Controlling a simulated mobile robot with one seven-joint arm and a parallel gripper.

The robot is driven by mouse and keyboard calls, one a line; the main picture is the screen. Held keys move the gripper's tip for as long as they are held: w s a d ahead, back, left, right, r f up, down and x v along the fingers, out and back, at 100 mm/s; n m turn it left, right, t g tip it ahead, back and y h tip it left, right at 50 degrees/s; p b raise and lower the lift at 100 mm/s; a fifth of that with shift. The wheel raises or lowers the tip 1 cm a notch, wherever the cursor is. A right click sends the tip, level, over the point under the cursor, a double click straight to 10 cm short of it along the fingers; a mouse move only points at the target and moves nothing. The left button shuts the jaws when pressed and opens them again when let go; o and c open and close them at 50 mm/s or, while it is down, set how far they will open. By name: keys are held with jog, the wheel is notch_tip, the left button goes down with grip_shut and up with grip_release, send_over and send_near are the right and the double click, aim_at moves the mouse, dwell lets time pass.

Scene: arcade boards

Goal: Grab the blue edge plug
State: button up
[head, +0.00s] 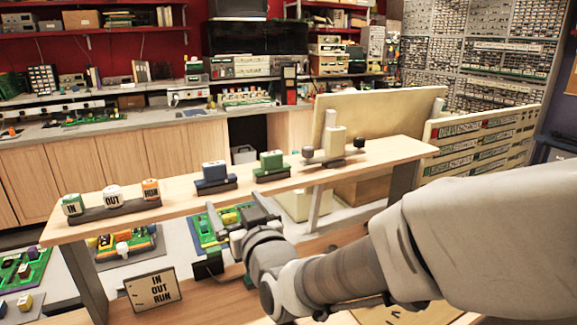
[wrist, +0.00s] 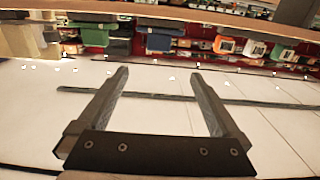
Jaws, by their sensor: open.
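The blue plug (head: 215,171) is a blue block seated on a dark base (head: 216,186) on the raised wooden shelf (head: 330,174). In the wrist view, which looks upside down, the blue plug (wrist: 158,42) shows beyond the gap between my fingertips. My gripper (head: 236,208) is in front of the shelf, lower in the head view than the blue plug. Its two fingers are spread and the gap between them (wrist: 160,73) is empty. My gripper is apart from the blue plug.
A green plug (head: 271,161) on its own base stands right of the blue one. IN, OUT and RUN blocks (head: 113,197) stand on the left. A cream part (head: 335,141) with dark knobs stands further right. A sign (head: 153,289) is below.

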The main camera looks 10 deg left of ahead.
jog(key=p, duration=0.2)
send_near(216, 172)
jog(key=x, duration=0.4)
jog(key=shift+p+x, duration=1.1)
jog(key=shift+x, duration=1.9)
jog(key=shift+c, duration=0.3)
jog(key=c, duration=1.3)
jog(key=shift+c, duration=0.2)
